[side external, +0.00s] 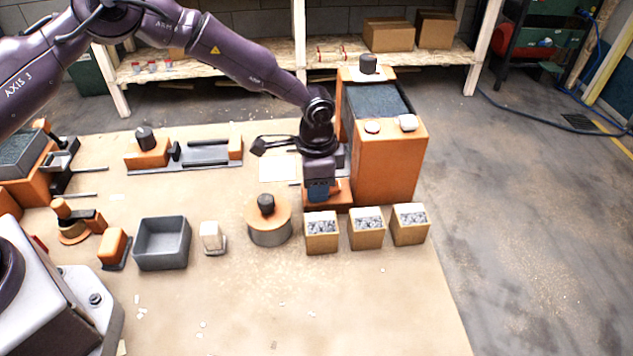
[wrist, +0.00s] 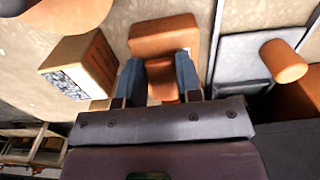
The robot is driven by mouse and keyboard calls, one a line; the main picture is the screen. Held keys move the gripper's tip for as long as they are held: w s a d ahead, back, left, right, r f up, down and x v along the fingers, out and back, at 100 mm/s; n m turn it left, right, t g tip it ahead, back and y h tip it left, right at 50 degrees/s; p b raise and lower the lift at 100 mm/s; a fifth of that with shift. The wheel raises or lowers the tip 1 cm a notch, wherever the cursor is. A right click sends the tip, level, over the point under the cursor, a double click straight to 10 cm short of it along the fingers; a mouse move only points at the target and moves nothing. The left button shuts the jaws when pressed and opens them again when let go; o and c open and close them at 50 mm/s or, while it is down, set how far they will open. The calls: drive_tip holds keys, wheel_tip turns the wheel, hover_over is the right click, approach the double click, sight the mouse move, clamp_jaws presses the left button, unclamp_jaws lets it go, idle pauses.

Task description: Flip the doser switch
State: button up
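The doser looks to be the tall orange machine (side external: 385,165) with a grey hopper on top, right of the middle. At its lower left foot is a small orange block (side external: 341,196), likely the switch housing. In the wrist view this orange block (wrist: 163,38) has a narrower orange piece (wrist: 162,75), perhaps the switch lever, between my fingers. My gripper (side external: 320,192) points down just over the block, left of the doser. In the wrist view its blue fingers (wrist: 160,82) are spread apart around that piece. I cannot tell whether either finger touches it.
Several cardboard boxes of grey bits (side external: 367,222) stand in front of the doser. A round orange-topped canister (side external: 270,232) and a grey bin (side external: 145,262) stand to the left. A flat grey fixture (side external: 200,152) lies behind. The table front is mostly clear.

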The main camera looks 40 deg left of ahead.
drive_tip(key=c, duration=0.4)
drive_tip(key=shift+w+r+g+y, duration=0.1)
drive_tip(key=shift+r+g+y, duration=0.05)
drive_tip(key=shift+g+y, duration=0.25)
drive_tip(key=o, duration=0.9)
drive_tip(key=shift+d, duration=0.1)
drive_tip(key=r, duration=0.8)
drive_tip(key=w+d+r, duration=0.1)
drive_tip(key=r, duration=0.4)
